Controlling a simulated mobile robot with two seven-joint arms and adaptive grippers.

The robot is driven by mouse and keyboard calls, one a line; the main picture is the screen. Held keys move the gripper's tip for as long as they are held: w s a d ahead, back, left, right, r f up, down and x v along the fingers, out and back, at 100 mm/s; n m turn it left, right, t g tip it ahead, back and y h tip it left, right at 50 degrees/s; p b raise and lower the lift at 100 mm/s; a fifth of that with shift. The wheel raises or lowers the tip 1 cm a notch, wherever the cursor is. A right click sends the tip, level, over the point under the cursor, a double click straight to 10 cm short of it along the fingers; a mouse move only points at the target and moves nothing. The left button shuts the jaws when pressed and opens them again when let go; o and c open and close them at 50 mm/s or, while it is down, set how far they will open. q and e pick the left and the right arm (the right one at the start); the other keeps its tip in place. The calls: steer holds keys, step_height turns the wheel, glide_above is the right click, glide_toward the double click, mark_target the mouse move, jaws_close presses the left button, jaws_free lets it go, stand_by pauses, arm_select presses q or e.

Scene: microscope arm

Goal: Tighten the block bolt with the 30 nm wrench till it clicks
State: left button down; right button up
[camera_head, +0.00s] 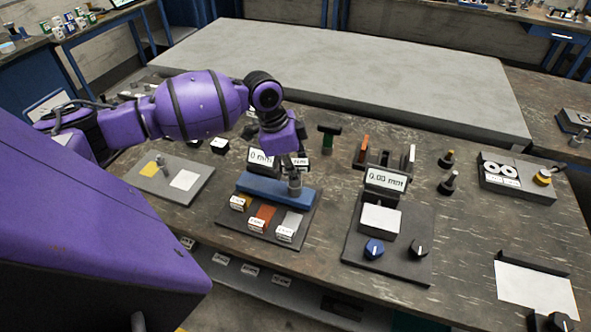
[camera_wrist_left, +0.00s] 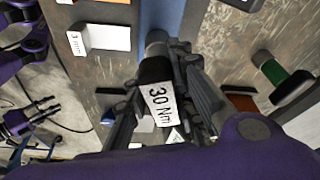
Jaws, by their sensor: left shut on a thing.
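The wrench labelled "30 Nm" (camera_wrist_left: 160,103) is between the fingers of my left gripper (camera_head: 294,163) in the left wrist view. My left gripper is shut on it. The wrench's silver end (camera_head: 294,187) stands upright at the right part of the blue block (camera_head: 262,189); it also shows in the left wrist view (camera_wrist_left: 156,42). The bolt is hidden beneath that end, so I cannot tell how well they are seated. My right gripper (camera_wrist_left: 42,112) shows small at the left of the left wrist view; its jaw state is unclear.
Yellow, orange and white labelled pieces (camera_head: 263,217) lie in front of the block. A display stand reading "0.00 mm" (camera_head: 386,179) with two knobs stands to the right. A green-handled tool (camera_head: 328,140) stands behind. A grey tray (camera_head: 150,187) lies left.

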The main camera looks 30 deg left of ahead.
arm_select(q)
steer(key=shift+w+r+m, duration=0.1)
steer(key=shift+m, duration=0.5)
arm_select(e)
steer(key=shift+s+f, duration=0.2)
steer(key=shift+f, duration=0.05)
steer(key=shift+w+a, duration=0.1)
steer(key=shift+w, duration=0.05)
arm_select(q)
steer(key=shift+m, duration=0.6)
steer(key=shift+m+g+h+b, duration=0.3)
steer(key=shift+m+g+b, duration=0.25)
steer(key=shift+m, duration=0.85)
arm_select(e)
steer(key=shift+s+f, duration=0.85)
steer(key=shift+s, duration=0.05)
arm_select(q)
steer(key=shift+a, duration=0.1)
arm_select(e)
steer(key=shift+f, duration=0.1)
